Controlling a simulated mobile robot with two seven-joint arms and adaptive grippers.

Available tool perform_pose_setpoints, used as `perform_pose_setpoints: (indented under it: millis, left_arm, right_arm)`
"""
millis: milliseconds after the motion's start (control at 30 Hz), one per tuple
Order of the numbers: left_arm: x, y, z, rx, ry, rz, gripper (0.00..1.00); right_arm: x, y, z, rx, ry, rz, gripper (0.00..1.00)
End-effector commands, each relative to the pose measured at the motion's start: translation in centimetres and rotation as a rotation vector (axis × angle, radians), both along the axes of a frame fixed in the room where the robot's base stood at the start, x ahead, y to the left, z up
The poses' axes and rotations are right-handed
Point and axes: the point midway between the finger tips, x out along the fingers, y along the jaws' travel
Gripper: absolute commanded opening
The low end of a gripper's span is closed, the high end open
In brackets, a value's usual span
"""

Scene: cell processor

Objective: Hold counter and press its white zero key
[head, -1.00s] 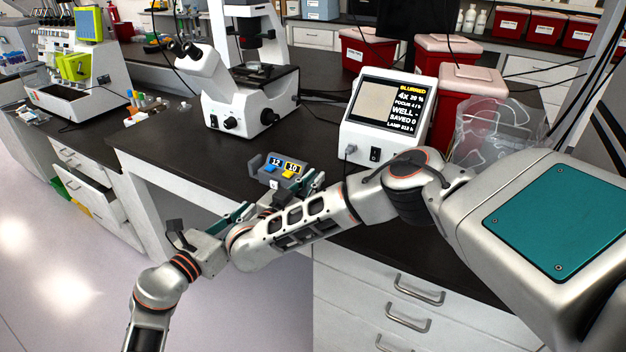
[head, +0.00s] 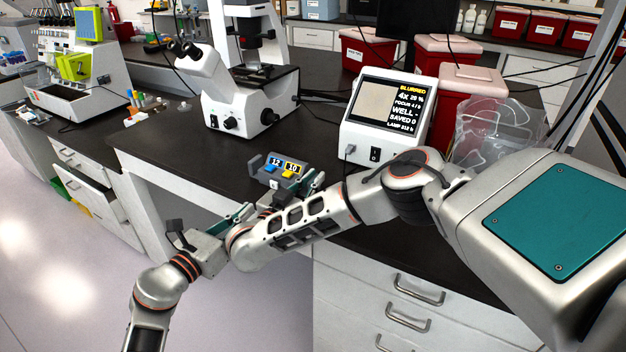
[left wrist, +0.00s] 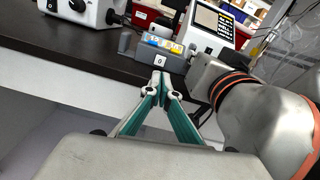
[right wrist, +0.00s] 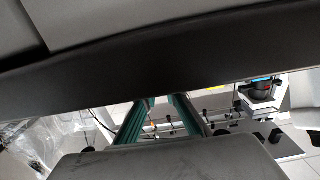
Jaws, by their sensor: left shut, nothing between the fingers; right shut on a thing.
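The grey counter (head: 262,176) shows readings of 12 and 10, with a blue and a yellow key. In the left wrist view the counter (left wrist: 148,54) has a white key marked 0 (left wrist: 160,60) on its near face. My left gripper (left wrist: 160,76) is shut and empty, its tips just below and in front of that key; I cannot tell whether they touch it. My left gripper's teal finger also shows in the head view (head: 240,213). My right gripper (head: 315,184) is shut on the counter at its right side, partly hidden by my right forearm. Its fingers show in the right wrist view (right wrist: 160,108).
The white microscope (head: 240,100) stands behind the counter on the dark bench (head: 175,150). A monitor box (head: 385,115) reading BLURRED stands behind to the right, with a clear bag (head: 495,130) and red bins (head: 465,90) beyond. The bench left of the counter is clear.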

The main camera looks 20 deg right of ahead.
Motion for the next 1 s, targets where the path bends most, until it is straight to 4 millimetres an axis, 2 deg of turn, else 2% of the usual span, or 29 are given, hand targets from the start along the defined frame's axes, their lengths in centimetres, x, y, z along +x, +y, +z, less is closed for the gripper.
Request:
perform_pose_setpoints:
  millis: [367, 567, 733, 1000]
  left_arm:
    - [0.0, 0.0, 0.0, -0.001, 0.001, -0.001, 0.00]
    - [0.6, -0.5, 1.7, -0.044, 0.050, -0.041, 0.00]
    - [1.0, -1.5, 3.5, -0.130, 0.215, -0.125, 0.00]
    - [0.0, -2.7, 2.9, -0.244, 0.665, -0.219, 0.00]
  right_arm:
    - [-0.1, 0.0, -0.2, 0.002, 0.003, 0.000, 0.00]
    - [-0.1, 0.0, -0.2, 0.002, 0.003, 0.000, 0.00]
    - [-0.1, 0.0, -0.2, 0.002, 0.003, 0.000, 0.00]
    - [-0.1, 0.0, -0.2, 0.002, 0.003, 0.000, 0.00]
